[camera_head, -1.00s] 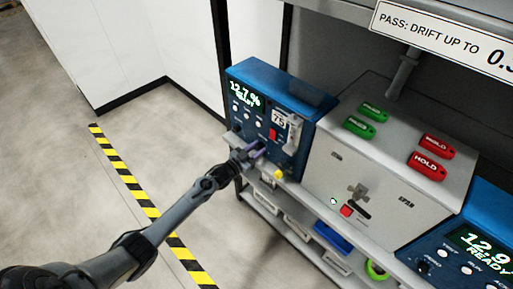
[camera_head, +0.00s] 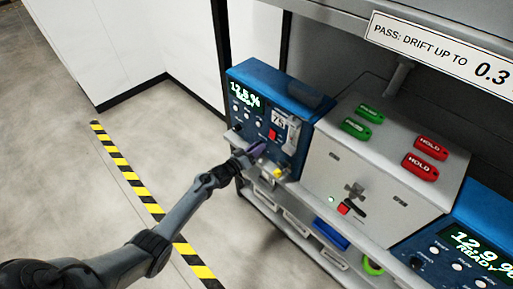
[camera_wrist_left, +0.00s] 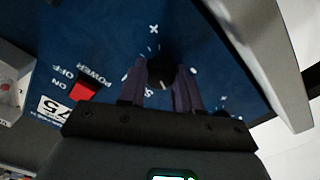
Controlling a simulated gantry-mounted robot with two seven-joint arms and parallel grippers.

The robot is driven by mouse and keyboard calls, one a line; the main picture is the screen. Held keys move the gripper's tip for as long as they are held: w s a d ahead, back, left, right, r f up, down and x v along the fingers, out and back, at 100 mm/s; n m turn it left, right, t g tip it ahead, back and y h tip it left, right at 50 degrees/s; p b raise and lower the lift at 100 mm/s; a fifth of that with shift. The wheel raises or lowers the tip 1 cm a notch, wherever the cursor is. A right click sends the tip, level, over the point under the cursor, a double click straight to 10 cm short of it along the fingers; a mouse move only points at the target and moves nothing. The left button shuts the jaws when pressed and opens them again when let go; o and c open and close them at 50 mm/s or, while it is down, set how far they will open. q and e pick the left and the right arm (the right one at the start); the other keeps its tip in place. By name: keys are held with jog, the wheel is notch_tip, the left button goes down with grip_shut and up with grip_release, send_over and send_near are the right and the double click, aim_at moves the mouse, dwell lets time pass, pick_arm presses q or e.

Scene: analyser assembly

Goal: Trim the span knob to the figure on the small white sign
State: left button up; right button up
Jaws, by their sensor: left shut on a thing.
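The left blue analyser (camera_head: 280,85) stands at the shelf's left end; its green display (camera_head: 245,95) appears to read 12.5 % with a second line under it. My left gripper (camera_head: 257,150) is at the lower front of this analyser. In the left wrist view its purple fingers are shut on a dark round knob (camera_wrist_left: 160,70), with a plus mark above it and tick marks around it. A small white plate (camera_head: 279,117) reading 75 is on the same front, beside a red power switch (camera_wrist_left: 83,91). My right gripper is not in view.
A grey cabinet (camera_head: 325,180) with green and red HOLD tags (camera_head: 420,167) on top stands to the right. A second blue analyser (camera_head: 450,230) reads 12.9. A large sign (camera_head: 430,45) reads PASS: DRIFT UP TO 0.3. Open floor lies left.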

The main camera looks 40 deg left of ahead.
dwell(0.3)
pick_arm(q)
jog(key=o, duration=1)
jog(key=shift+o, duration=0.2)
jog(key=shift+s, duration=0.2)
jog(key=s+a+p, duration=0.1)
jog(key=s+p, duration=0.1)
jog(key=s, duration=0.8)
jog(key=shift+s, duration=0.2)
